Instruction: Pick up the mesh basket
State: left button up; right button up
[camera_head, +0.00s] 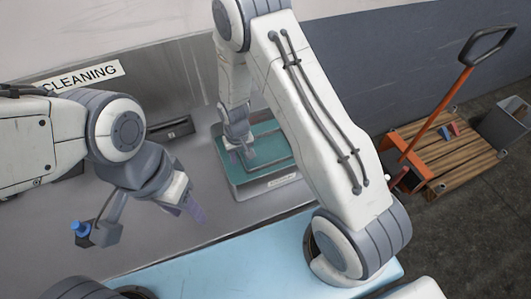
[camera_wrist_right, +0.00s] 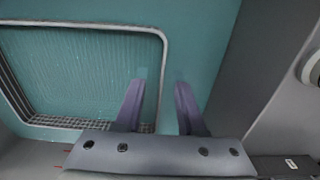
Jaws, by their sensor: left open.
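The mesh basket (camera_head: 272,164) sits in a grey tank of teal liquid (camera_head: 262,193) on the counter, its wire rim showing. In the right wrist view the basket (camera_wrist_right: 100,25) is at the left, with its pale rim and wire mesh sides. My right gripper (camera_head: 242,156) is over the left part of the tank. Its fingers (camera_wrist_right: 160,84) are apart, with the rim's right side running between them in the picture; contact or depth cannot be told. My left gripper (camera_head: 192,202) is open and empty over the counter, left of the tank.
A light blue surface (camera_head: 200,262) lies in front of the counter. A wooden cart with an orange handle (camera_head: 455,168) stands on the floor at the right. A "CLEANING" sign (camera_head: 82,76) is on the back panel. The counter between the left gripper and the tank looks clear.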

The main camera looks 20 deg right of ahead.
jog(key=shift+c, duration=0.3)
grip_shut()
dwell(1.1)
